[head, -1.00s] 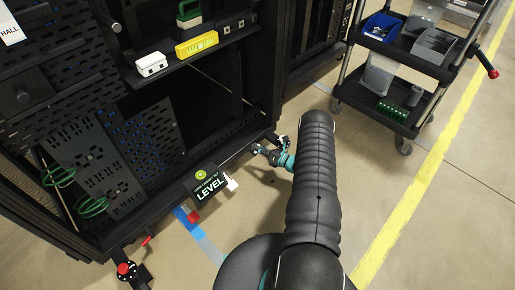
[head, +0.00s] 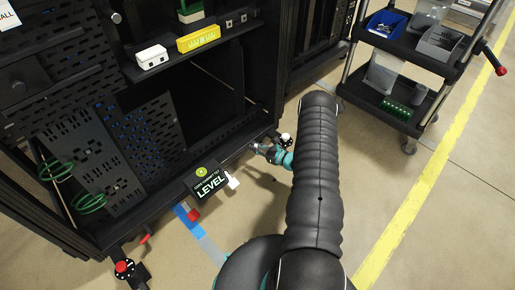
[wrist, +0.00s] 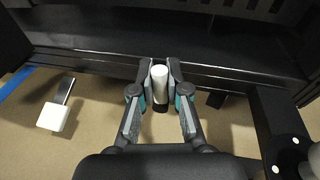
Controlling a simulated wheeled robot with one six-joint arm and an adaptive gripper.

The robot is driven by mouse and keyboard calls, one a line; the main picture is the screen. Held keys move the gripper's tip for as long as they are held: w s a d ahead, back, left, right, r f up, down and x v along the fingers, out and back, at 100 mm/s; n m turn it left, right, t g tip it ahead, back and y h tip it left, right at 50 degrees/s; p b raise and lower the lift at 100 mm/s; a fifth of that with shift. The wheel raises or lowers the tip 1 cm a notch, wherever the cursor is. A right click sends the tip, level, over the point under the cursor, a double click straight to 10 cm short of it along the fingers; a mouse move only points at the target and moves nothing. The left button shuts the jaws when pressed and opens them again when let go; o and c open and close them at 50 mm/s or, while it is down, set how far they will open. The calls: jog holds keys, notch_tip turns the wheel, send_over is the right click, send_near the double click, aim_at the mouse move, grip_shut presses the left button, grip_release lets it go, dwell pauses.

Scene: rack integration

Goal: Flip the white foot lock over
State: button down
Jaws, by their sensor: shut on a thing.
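The white foot lock (wrist: 160,75) is a small white cylinder with a dark lower end, upright in the picture and low at the rack's front edge. My gripper (wrist: 160,88) has one finger on each side of it and is shut on it in the wrist view. In the head view my gripper (head: 266,151) is at the rack's bottom right corner, and the foot lock between its fingers cannot be made out there. A second white block (wrist: 52,117) on a metal lever is to the left, apart from my gripper; it also shows in the head view (head: 233,181).
The black rack (head: 110,228) stands directly beyond my gripper, with a LEVEL sign (head: 210,184) on its lower edge. A dark bracket (wrist: 275,130) is close on the right in the wrist view. A cart (head: 400,120) stands at right. Floor between is clear.

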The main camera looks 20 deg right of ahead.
jog(key=n+b, duration=0.1)
jog(key=a+n+h+b, duration=0.1)
jog(key=n, duration=0.1)
jog(key=n+b, duration=0.1)
jog(key=n, duration=0.1)
jog(key=shift+s+a+f+h, duration=0.3)
jog(key=shift+a+h, duration=0.1)
dwell(0.4)
jog(key=c, duration=1.2)
grip_release()
jog(key=shift+a, duration=0.1)
jog(key=shift+o, duration=0.2)
jog(key=shift+s+d, duration=0.1)
jog(key=shift+d, duration=0.1)
jog(key=shift+s+d, duration=0.1)
jog(key=shift+s, duration=0.15)
jog(key=v, duration=1.1)
jog(key=shift+s, duration=0.15)
